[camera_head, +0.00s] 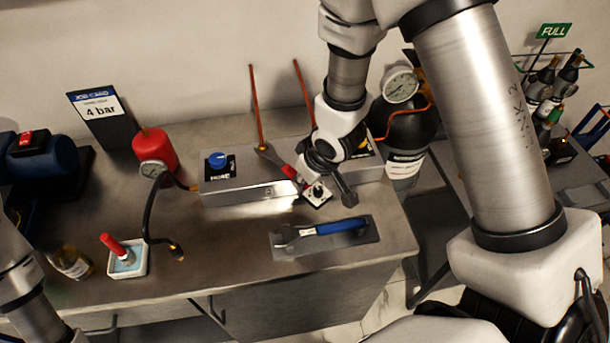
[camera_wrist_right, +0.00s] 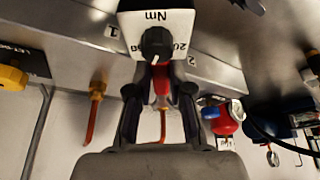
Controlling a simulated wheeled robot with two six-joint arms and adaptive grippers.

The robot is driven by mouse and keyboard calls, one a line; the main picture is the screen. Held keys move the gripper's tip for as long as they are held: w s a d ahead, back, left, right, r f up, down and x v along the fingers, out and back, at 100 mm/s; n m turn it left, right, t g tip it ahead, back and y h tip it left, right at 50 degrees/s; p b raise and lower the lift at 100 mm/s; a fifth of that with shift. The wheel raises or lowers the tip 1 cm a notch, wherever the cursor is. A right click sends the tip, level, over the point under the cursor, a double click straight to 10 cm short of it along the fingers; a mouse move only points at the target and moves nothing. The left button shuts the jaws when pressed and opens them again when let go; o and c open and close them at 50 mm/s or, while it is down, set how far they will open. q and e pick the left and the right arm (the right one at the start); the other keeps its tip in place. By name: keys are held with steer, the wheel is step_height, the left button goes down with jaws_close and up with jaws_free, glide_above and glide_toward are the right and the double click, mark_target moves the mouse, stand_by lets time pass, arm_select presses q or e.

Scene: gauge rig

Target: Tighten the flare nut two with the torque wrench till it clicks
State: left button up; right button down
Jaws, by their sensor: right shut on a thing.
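My right gripper (camera_head: 312,176) is shut on the red grip of the torque wrench (camera_head: 289,172) above the metal box. In the right wrist view the gripper (camera_wrist_right: 158,88) has the red grip (camera_wrist_right: 161,80) between its fingers, with the white Nm scale and black dial (camera_wrist_right: 155,42) beyond. The wrench's dark head (camera_head: 266,150) is at the foot of the left copper pipe (camera_head: 255,105); whether it is around flare nut two there I cannot tell. Labels 1 and 2 (camera_wrist_right: 192,61) show on the box in the wrist view. My left gripper is outside the frames.
A blue-handled wrench (camera_head: 342,227) lies on a grey mat (camera_head: 368,237) in front of the metal box (camera_head: 232,197). A red canister with a gauge (camera_head: 152,168) and black hose stands left. A white dish (camera_head: 127,267) holds a red-handled brush. A dark cylinder (camera_head: 405,130) stands right.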

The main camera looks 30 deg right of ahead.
mark_target(324, 193)
steer(key=shift+s+a+m+p, duration=0.15)
steer(key=shift+a+m+p, duration=0.5)
steer(key=shift+p, duration=0.55)
steer(key=shift+d+n+b, duration=0.5)
steer(key=shift+n+b, duration=0.05)
steer(key=shift+b, duration=0.1)
steer(key=shift+w+d+n+b, duration=0.35)
steer(key=shift+d+n, duration=0.15)
steer(key=shift+d, duration=0.1)
steer(key=shift+s, duration=0.1)
stand_by(0.4)
steer(key=shift+s+d+b, duration=0.1)
steer(key=shift+s+b, duration=0.2)
steer(key=shift+b, duration=0.15)
steer(key=shift+s+d+b, duration=0.2)
steer(key=shift+s+b, duration=0.45)
steer(key=shift+s+d+b, duration=0.25)
steer(key=shift+s+b, duration=0.4)
steer(key=shift+s, duration=0.05)
steer(key=shift+s+d+b, duration=0.2)
steer(key=shift+s+b, duration=0.45)
steer(key=shift+r+p, duration=2.35)
